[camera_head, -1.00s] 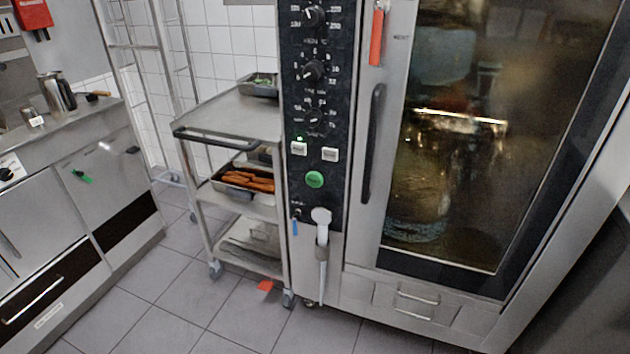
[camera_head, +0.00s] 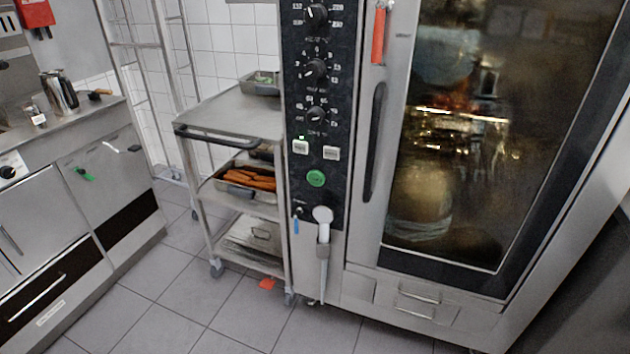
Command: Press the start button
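The round green button (camera_head: 316,178) sits on the black control panel (camera_head: 297,110) of a large steel oven. It is below two small white rectangular buttons, the left one (camera_head: 300,147) and the right one (camera_head: 331,153). A small green light shows just above the left white button. Several black dials line the panel above, with the lowest dial (camera_head: 317,115) nearest the buttons. The lettering on the buttons is too small to read. Neither of my grippers is in view.
A steel trolley (camera_head: 225,112) with trays stands left of the oven; one tray holds orange-brown food. A white spray handle (camera_head: 323,215) hangs below the green button. The closed glass oven door (camera_head: 372,200) is at right.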

